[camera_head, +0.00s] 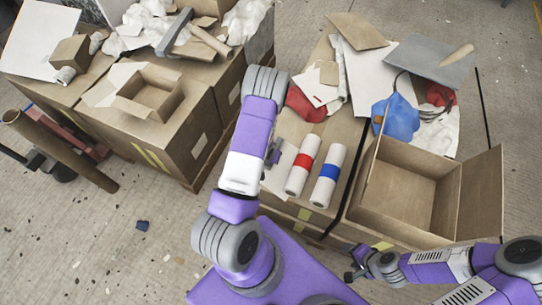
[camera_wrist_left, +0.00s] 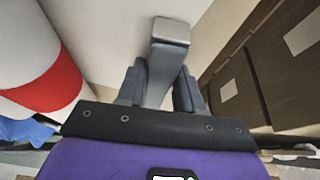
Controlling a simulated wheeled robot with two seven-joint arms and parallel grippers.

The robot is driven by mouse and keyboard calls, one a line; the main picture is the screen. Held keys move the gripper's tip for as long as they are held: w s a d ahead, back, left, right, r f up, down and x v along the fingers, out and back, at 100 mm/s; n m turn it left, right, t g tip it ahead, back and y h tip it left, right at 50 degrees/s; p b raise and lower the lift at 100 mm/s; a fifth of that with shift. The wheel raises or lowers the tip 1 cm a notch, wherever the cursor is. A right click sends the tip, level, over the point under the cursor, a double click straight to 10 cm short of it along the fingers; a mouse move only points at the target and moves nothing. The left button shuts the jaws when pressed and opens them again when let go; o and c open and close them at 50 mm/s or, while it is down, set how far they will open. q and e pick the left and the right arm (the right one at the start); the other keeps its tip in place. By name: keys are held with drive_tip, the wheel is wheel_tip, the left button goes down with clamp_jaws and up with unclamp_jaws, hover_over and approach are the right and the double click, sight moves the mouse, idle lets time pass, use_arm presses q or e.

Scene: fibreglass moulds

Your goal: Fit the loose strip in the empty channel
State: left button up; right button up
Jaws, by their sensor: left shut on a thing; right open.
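My left gripper (camera_wrist_left: 160,88) is shut on a grey bar (camera_wrist_left: 168,40) with a flat, squared end, seen in the left wrist view. I cannot tell whether this bar is the loose strip. In the head view my left arm hides most of this gripper, which is just left of two white rolls. My right gripper (camera_head: 355,268) is open and empty, low in the head view, in front of the open cardboard box. I cannot make out an empty channel in either view.
The white rolls have a red band (camera_head: 302,166) and a blue band (camera_head: 328,173). The open cardboard box (camera_head: 473,197) stands to their right.

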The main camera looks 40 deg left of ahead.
use_arm(q)
drive_tip(key=shift+f, duration=0.2)
drive_tip(key=o, duration=1.1)
drive_tip(key=shift+r, duration=0.15)
